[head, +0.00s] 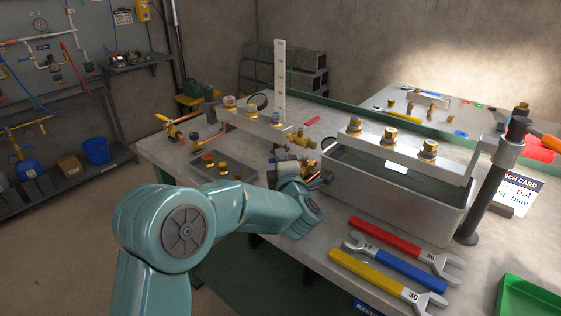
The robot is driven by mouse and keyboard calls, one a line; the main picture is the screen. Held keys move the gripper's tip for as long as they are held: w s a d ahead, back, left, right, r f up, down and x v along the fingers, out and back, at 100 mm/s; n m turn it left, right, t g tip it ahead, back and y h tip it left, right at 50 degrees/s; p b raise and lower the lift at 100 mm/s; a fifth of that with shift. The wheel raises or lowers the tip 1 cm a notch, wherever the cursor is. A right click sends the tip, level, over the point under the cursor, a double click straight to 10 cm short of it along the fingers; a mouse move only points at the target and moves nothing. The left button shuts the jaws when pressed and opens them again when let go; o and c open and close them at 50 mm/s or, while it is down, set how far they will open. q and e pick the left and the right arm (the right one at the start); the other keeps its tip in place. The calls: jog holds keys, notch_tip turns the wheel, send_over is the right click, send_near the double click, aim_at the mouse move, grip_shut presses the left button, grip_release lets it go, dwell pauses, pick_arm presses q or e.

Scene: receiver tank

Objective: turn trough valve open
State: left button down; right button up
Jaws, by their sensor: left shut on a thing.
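The grey metal trough (395,205) stands on the workbench right of centre. A brass valve fitting (304,141) shows at its left end, just behind my left gripper. My left gripper (299,166) is at the trough's left end, shut on a small part there. The gripper and arm hide most of that part, so I cannot tell whether it is the valve's lever or how far it is turned. My right gripper is out of view.
Red, blue and yellow wrenches (388,267) lie in front of the trough. A bar with several brass fittings (390,134) spans its top. A dark post (487,195) with an orange handle stands to its right. A green tray (530,298) is at the lower right.

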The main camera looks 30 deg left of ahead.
pick_arm(q)
jog(key=shift+s+d+n+g+y, duration=0.15)
jog(key=shift+d+n+g+y, duration=0.05)
jog(key=shift+n+g+y, duration=0.25)
jog(key=c, duration=1.2)
grip_release()
jog(key=shift+c, duration=0.2)
jog(key=b+v, duration=0.1)
jog(key=v, duration=1.5)
jog(key=shift+s, duration=0.15)
jog(key=shift+c, duration=0.3)
